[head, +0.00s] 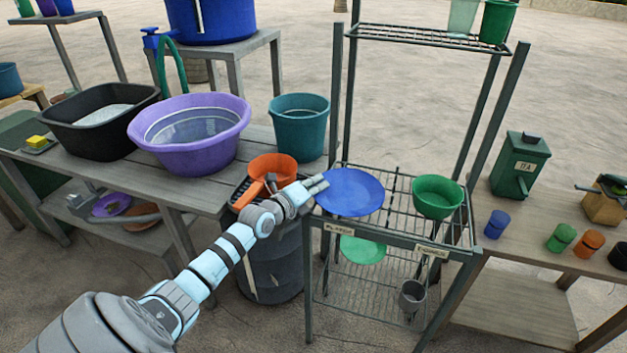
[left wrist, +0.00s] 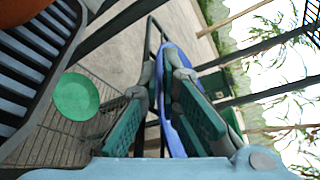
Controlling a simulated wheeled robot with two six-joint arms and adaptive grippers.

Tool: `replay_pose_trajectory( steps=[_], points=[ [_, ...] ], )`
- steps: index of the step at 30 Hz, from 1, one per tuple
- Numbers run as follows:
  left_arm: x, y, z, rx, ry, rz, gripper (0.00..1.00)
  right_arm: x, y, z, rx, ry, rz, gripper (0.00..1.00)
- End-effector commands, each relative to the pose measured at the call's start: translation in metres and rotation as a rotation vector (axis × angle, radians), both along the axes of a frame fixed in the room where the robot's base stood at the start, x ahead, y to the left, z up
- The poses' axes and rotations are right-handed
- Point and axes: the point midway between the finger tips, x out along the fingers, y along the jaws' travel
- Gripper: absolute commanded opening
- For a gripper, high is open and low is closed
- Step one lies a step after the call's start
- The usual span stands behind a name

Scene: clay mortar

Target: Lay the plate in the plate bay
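The blue plate (head: 352,192) is over the left part of the wire rack's middle shelf (head: 396,232), face up in the head view. My left gripper (head: 316,188) is at the plate's left rim. In the left wrist view the plate (left wrist: 172,95) shows nearly edge-on between the two fingers of that gripper (left wrist: 165,85), which is closed on its rim. Whether the plate's underside touches the shelf is hidden. A small label (head: 338,228) is on the shelf's front edge below the plate. My right gripper is not in view.
A green bowl (head: 437,196) stands right of the plate on the same shelf. A green plate (head: 362,250) and a grey cup (head: 411,295) are lower down. Rack posts (head: 337,100) rise around the shelf. An orange colander (head: 272,171) sits left over a dark bin (head: 268,255).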

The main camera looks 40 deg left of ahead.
Motion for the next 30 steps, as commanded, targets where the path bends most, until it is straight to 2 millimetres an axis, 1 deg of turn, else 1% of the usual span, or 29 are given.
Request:
replay_pose_trajectory(
  steps=[1, 3, 11, 12, 14, 15, 16, 30],
  points=[
    [-0.0001, -0.0050, -0.0011, -0.008, 0.006, -0.003, 0.00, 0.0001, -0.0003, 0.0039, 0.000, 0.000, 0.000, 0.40],
    [0.0001, -0.0072, -0.0021, -0.009, 0.007, -0.002, 0.00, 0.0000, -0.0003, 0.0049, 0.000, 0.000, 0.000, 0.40],
    [-0.0013, -0.0058, -0.0041, -0.007, 0.009, 0.002, 0.00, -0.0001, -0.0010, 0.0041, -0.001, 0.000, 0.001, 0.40],
    [-0.0013, -0.0058, -0.0042, -0.006, 0.009, 0.002, 0.09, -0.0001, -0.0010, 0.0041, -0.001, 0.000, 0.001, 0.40],
    [-0.0015, -0.0057, -0.0043, -0.007, 0.009, 0.002, 0.18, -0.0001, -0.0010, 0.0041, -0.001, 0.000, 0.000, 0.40],
    [-0.0016, -0.0055, -0.0043, -0.007, 0.009, 0.002, 0.25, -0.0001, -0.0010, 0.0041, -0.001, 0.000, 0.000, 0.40],
    [-0.0018, -0.0051, -0.0044, -0.007, 0.009, 0.003, 0.28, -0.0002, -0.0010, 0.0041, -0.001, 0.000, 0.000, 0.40],
    [-0.0028, -0.0041, -0.0062, -0.007, 0.013, 0.004, 0.28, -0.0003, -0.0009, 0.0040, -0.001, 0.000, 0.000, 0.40]
  ],
)
